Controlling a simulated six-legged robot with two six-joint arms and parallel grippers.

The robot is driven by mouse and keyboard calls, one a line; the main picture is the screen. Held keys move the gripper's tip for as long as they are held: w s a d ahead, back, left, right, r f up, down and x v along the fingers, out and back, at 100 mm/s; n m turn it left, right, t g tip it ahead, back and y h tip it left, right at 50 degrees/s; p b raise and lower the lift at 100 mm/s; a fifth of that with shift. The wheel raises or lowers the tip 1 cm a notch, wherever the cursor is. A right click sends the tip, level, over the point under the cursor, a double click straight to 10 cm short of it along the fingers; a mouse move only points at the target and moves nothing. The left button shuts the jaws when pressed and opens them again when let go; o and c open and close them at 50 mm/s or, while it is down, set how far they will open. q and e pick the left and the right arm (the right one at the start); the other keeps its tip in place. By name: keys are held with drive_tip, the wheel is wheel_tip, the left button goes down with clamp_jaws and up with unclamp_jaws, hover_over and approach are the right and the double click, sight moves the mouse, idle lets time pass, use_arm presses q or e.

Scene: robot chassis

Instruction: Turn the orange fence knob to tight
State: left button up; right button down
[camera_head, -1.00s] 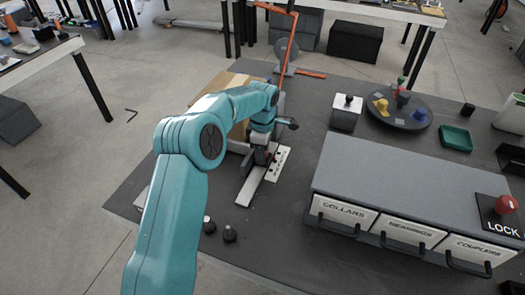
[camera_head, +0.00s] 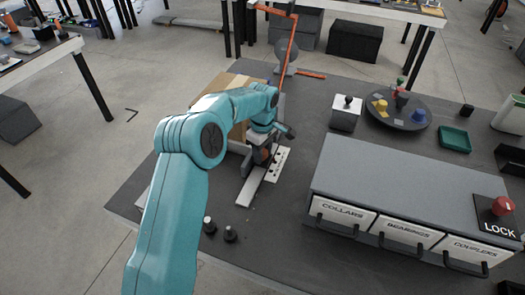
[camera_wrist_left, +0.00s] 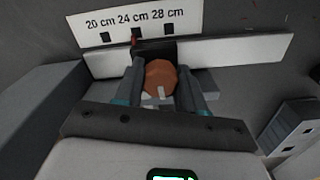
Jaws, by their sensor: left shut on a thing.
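The orange fence knob (camera_wrist_left: 158,74) is in the left wrist view, between the two dark fingers of my left gripper (camera_wrist_left: 162,92). The gripper is shut on it. A pale mark on the knob points toward the bottom of that picture. No "tight" label shows. The white fence bar (camera_wrist_left: 235,52) runs behind the knob. Beyond it is a white scale (camera_wrist_left: 140,24) marked 20, 24 and 28 cm, with a small red pointer by the middle mark. In the head view my left gripper (camera_head: 262,156) is over the fence and mostly hides the knob. My right gripper is not in view.
A cardboard box (camera_head: 238,84) stands behind my left arm. Two black knobs (camera_head: 230,234) are near the table's front edge. A drawer unit (camera_head: 400,185) with a red LOCK button (camera_head: 502,206) stands right. A round tray (camera_head: 398,108) with coloured parts is farther back.

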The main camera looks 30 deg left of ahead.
use_arm(q)
drive_tip(key=shift+a+r+m, duration=0.1)
drive_tip(key=shift+r+m, duration=0.15)
drive_tip(key=shift+m, duration=0.35)
drive_tip(key=o, duration=1)
drive_tip(key=shift+f, duration=0.1)
wheel_tip(320, 180, up, 16)
drive_tip(key=shift+s+r+p, duration=0.1)
drive_tip(key=shift+r+p, duration=0.15)
drive_tip(key=shift+p, duration=0.75)
